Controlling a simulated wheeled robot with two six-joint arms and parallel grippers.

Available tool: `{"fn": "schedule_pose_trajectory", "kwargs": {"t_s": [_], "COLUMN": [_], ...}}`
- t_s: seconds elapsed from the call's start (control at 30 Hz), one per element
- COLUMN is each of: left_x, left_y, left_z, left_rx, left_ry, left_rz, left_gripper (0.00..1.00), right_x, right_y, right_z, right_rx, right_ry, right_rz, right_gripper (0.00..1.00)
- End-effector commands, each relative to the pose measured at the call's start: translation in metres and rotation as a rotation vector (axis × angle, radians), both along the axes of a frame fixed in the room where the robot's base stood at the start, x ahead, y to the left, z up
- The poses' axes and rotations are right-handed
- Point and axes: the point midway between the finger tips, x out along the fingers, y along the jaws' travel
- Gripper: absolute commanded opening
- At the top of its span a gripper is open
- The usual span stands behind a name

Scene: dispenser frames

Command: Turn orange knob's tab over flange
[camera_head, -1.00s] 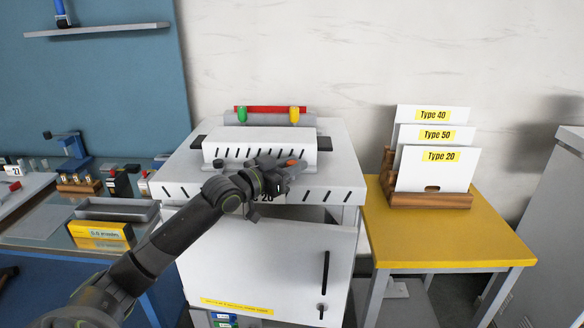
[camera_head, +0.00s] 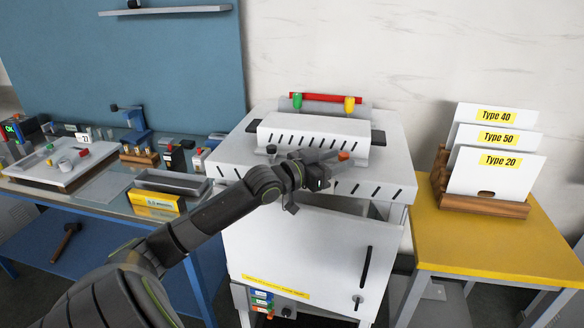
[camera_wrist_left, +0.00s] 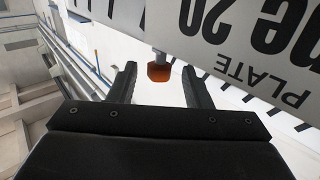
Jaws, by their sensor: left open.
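The orange knob (camera_head: 343,156) shows at the front of the white dispenser machine (camera_head: 230,160), just past my left gripper (camera_head: 335,160). In the left wrist view the orange knob (camera_wrist_left: 159,71) sits on a short grey stem, between the two dark fingers and near their tips. My left gripper (camera_wrist_left: 158,80) is open, with a gap on both sides of the knob. I cannot make out the tab or flange separately. My right gripper is not in view.
A yellow table (camera_head: 475,240) on the right holds a wooden rack (camera_head: 485,205) with Type 40, 50 and 20 plates. A glass-topped workbench with a grey tray (camera_head: 182,184) and a yellow box (camera_head: 155,201) is on the left. A white door panel (camera_head: 300,250) is below the dispenser.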

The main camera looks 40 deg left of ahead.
Motion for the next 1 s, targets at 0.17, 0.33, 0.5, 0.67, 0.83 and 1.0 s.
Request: {"fn": "schedule_pose_trajectory", "kwargs": {"t_s": [0.17, 0.33, 0.5, 0.67, 0.83, 1.0], "left_x": [-0.023, -0.044, -0.064, -0.086, -0.111, -0.13], "left_y": [0.006, 0.012, 0.016, 0.022, 0.029, 0.033], "left_z": [0.005, 0.005, 0.006, 0.006, 0.005, 0.001], "left_rx": [0.001, 0.001, -0.001, -0.001, 0.001, 0.0], "left_ry": [0.006, 0.005, 0.005, 0.005, 0.006, 0.003], "left_rz": [0.001, 0.001, 0.0, 0.0, 0.0, -0.004], "left_gripper": [0.45, 0.45, 0.45, 0.45, 0.45, 0.45], "right_x": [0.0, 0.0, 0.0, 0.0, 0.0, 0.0], "right_y": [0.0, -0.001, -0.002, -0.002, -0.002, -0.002], "right_z": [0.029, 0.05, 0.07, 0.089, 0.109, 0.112], "right_rx": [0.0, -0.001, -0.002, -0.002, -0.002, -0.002], "right_ry": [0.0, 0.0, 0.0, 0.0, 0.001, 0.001], "right_rz": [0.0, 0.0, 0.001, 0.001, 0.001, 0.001], "right_gripper": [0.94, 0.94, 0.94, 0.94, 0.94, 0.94]}}
